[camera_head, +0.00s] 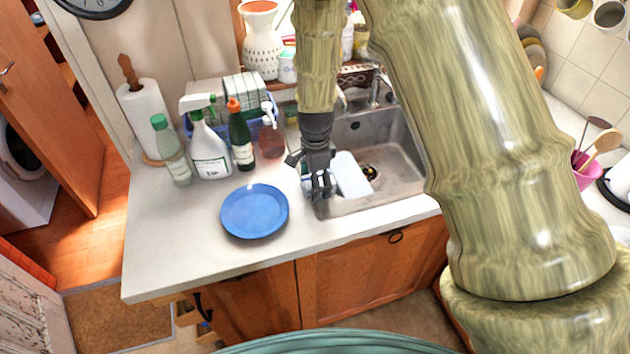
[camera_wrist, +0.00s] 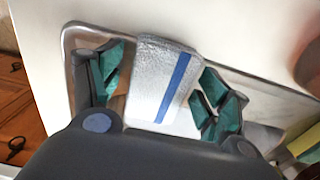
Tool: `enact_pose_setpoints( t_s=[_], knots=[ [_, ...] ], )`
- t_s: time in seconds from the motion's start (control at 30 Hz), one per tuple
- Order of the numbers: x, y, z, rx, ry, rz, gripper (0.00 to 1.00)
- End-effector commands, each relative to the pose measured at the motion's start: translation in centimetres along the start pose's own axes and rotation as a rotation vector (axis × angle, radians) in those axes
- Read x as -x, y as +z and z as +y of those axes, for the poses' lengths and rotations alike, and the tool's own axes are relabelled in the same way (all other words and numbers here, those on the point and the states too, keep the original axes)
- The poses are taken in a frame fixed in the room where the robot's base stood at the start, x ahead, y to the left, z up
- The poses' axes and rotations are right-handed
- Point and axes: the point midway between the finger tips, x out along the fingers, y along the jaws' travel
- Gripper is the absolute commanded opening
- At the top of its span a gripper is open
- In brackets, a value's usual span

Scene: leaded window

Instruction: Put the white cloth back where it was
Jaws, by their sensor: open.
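The white cloth (camera_wrist: 160,80) has a blue stripe and lies across the sink's rim in the wrist view, between my gripper's fingers. In the head view a white piece (camera_head: 352,175), apparently the same cloth, shows just right of my gripper, at the left side of the sink (camera_head: 400,163). My gripper (camera_head: 318,190) points down over the sink's left edge. In the wrist view my gripper (camera_wrist: 160,92) is open, with one green-padded finger on each side of the cloth. Whether the fingers touch the cloth is unclear.
A blue plate (camera_head: 254,211) lies on the white counter (camera_head: 180,255) left of my gripper. A spray bottle (camera_head: 209,150), a dark bottle (camera_head: 241,140) and a soap dispenser (camera_head: 271,138) stand behind it. The faucet (camera_head: 375,90) rises behind the sink. The counter's front left is clear.

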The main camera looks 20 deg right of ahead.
Motion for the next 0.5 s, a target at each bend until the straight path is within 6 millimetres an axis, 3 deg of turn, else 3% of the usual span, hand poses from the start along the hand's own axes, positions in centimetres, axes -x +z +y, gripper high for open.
enact_pose_setpoints(
  t_s=[0.23,0.5],
  knots=[
    [1.1,0.0,0.0,0.0,-0.001,0.0,0.76],
    [4.2,0.0,-0.1,0.0,-0.002,0.001,0.76]
  ],
)
